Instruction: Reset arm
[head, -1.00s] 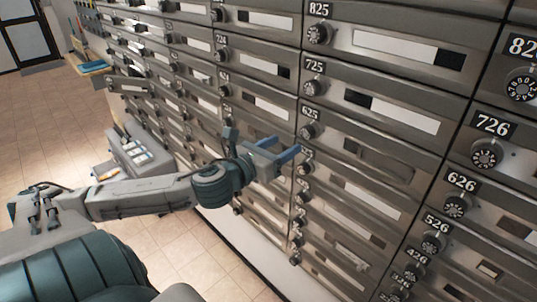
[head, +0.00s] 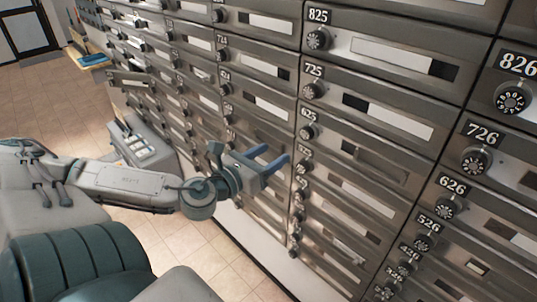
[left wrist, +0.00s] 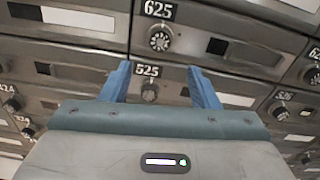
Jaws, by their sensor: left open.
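My left gripper (head: 268,158) has blue fingers and is open and empty, held in front of the wall of mailboxes. In the left wrist view its two fingers (left wrist: 160,85) stand apart, with the dial of box 525 (left wrist: 149,92) seen between them. The dial of box 625 (left wrist: 159,39) shows just above. In the head view the fingers point at the boxes left of the column with 825, 725 and 625 (head: 308,133). I cannot tell whether they touch the wall. My right gripper is not in view.
The metal mailbox wall (head: 390,150) with protruding dials fills the right and middle. A grey unit (head: 146,143) stands low by the wall behind my arm. A wooden shelf with blue things (head: 90,58) juts out farther back. The tiled floor (head: 50,105) at left is clear.

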